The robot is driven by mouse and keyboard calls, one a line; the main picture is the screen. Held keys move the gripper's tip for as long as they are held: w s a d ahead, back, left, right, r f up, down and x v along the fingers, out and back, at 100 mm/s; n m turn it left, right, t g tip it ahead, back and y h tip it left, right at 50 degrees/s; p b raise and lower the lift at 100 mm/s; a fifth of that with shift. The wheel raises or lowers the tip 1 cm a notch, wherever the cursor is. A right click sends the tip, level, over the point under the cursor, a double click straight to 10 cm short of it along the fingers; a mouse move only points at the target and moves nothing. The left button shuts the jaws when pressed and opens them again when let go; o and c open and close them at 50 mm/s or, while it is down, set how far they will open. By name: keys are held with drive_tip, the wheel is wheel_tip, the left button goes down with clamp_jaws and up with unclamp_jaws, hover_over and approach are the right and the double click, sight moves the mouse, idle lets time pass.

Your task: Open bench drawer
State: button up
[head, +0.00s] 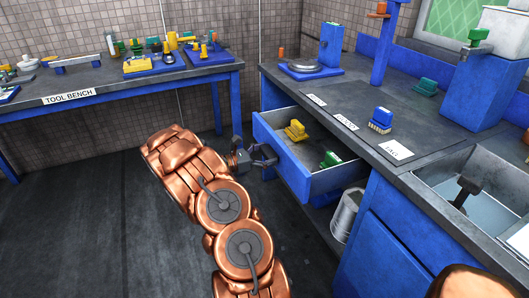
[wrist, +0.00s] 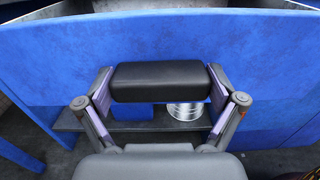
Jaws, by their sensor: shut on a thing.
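The bench drawer (head: 290,172) has a blue front and grey inside. In the head view it is pulled well out from the right-hand bench (head: 330,90). A yellow brush (head: 296,131) and a green brush (head: 330,159) lie in it. My gripper (head: 262,158) is at the drawer front. In the wrist view, the blue drawer front (wrist: 60,65) fills the upper part. My gripper (wrist: 160,88) is shut on the black handle (wrist: 160,75), with one finger at each end. The handle is hard to see in the head view.
A metal pail (head: 345,214) stands under the bench, below and right of the drawer. A blue brush (head: 381,119) and labels are on the benchtop, with a sink (head: 420,180) at right. The tool bench (head: 110,95) is at back left. The floor at left is clear.

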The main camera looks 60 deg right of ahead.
drive_tip(key=shift+a, duration=0.1)
drive_tip(key=o, duration=1.3)
drive_tip(key=shift+w, duration=0.1)
drive_tip(key=v, duration=1.2)
drive_tip(key=shift+w, duration=0.1)
